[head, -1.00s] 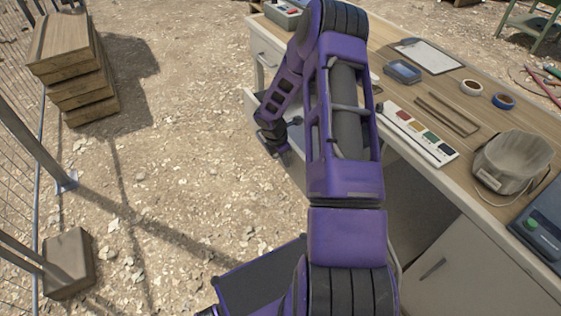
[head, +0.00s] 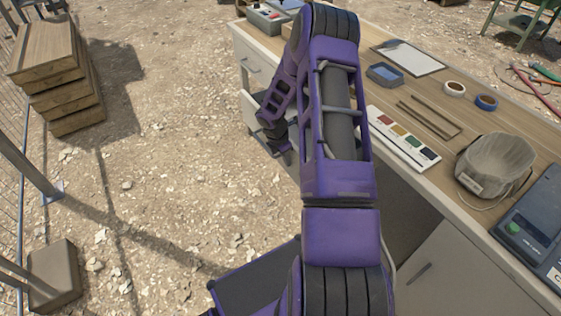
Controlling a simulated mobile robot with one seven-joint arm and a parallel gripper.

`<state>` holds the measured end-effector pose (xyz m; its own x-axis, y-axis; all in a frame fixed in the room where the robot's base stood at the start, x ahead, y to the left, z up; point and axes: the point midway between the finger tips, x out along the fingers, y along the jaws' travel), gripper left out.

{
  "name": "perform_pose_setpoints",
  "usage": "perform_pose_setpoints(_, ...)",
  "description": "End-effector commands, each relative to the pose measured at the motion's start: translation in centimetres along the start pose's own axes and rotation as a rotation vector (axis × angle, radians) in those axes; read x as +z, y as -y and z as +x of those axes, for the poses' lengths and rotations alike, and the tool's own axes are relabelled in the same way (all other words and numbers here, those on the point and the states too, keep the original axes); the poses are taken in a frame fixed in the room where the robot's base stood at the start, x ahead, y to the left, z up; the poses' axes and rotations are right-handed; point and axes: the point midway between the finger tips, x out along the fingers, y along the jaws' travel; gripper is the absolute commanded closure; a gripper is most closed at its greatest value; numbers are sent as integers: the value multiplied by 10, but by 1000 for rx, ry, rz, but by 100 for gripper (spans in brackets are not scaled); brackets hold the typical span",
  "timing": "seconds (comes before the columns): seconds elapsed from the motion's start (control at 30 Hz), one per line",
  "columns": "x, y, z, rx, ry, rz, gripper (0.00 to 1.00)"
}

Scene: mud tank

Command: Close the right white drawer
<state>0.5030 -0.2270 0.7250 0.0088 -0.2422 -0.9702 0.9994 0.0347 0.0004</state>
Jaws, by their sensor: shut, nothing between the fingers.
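A white drawer (head: 252,106) juts out from the front of the workbench, low beside my arm, and stands partly open. Most of it is hidden behind my purple arm, so how far it is out cannot be told. My gripper (head: 284,156) points down at the drawer's outer side, near its front. It looks shut and empty. Whether it touches the drawer cannot be told.
The workbench (head: 398,95) carries a tray, tapes, a colour strip, a dust mask and a device. Stacked planks (head: 50,75) stand left; gravel between is clear.

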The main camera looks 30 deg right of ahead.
Motion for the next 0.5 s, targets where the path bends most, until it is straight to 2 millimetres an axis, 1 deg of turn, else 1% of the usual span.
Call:
perform_pose_setpoints(0.17, 32, 1, 7, 0, 1, 7, 100)
perform_pose_setpoints(0.27, 62, 1, 14, -1, 2, 10, 100)
perform_pose_setpoints(0.3, 75, 2, 18, -1, 2, 11, 100)
perform_pose_setpoints(0.4, 106, 1, 28, 0, 2, 10, 100)
perform_pose_setpoints(0.5, 132, 1, 35, 1, 2, 8, 100)
